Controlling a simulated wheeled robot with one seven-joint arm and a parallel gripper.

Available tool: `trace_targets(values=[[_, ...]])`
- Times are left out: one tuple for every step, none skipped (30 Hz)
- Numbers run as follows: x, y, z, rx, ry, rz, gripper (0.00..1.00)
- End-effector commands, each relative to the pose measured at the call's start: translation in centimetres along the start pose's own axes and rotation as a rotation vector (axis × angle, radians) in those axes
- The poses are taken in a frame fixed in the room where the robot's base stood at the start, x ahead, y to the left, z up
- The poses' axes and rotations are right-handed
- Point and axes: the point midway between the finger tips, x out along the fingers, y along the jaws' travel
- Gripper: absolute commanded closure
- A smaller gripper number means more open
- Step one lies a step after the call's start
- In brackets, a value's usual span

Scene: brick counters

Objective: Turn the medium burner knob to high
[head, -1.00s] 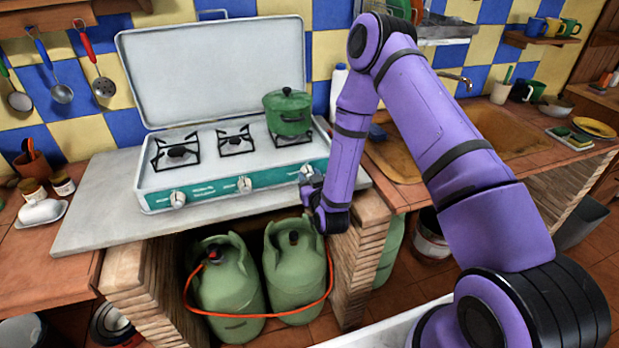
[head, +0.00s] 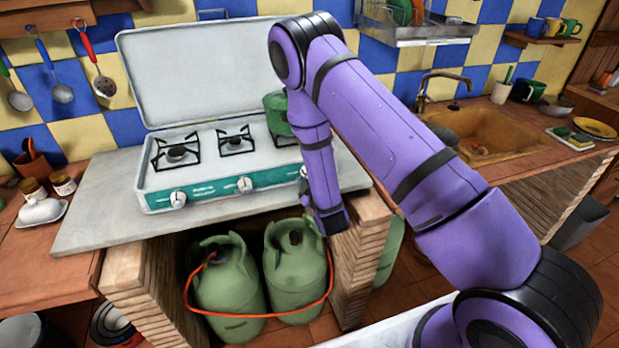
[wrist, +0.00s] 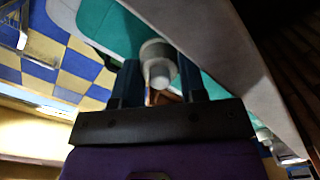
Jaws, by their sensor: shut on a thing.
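The stove (head: 215,185) has a teal front strip with several white knobs. The left knob (head: 178,199) and the middle knob (head: 244,184) are clear of my arm. Another knob (wrist: 264,134) shows beyond at the lower right. The knob's exact angle cannot be told.
A green pot (head: 278,118) stands on the right burner, partly behind my arm. The open white lid (head: 200,70) rises behind the burners. Green gas bottles (head: 228,280) with an orange hose stand under the counter. A sink (head: 490,135) lies to the right.

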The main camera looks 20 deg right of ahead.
Motion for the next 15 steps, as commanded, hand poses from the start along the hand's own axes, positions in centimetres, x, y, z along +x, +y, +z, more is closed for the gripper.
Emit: trace_targets(values=[[-0.08, -0.15, -0.1, -0.047, 0.002, -0.003, 0.85], [-0.08, -0.14, -0.09, -0.075, 0.002, -0.002, 0.85], [-0.08, -0.17, -0.09, -0.114, 0.002, -0.003, 0.85], [-0.08, -0.18, -0.07, -0.141, 0.002, -0.004, 0.85], [-0.09, -0.2, -0.07, -0.171, 0.002, -0.004, 0.85], [-0.09, -0.2, -0.03, -0.208, 0.001, -0.004, 0.85], [-0.09, -0.2, -0.04, -0.235, 0.001, -0.003, 0.85], [-0.1, -0.21, -0.05, -0.262, 0.002, -0.004, 0.85], [-0.09, -0.2, -0.05, -0.297, 0.002, -0.003, 0.85], [-0.09, -0.21, -0.07, -0.324, 0.002, -0.003, 0.85], [-0.09, -0.19, -0.04, -0.348, 0.002, -0.003, 0.85], [-0.08, -0.19, -0.04, -0.381, 0.001, -0.003, 0.85], [-0.09, -0.21, -0.03, -0.403, 0.001, -0.003, 0.85], [-0.09, -0.21, 0.0, -0.427, 0.001, -0.003, 0.85], [-0.09, -0.23, -0.01, -0.455, 0.002, -0.004, 0.85]])
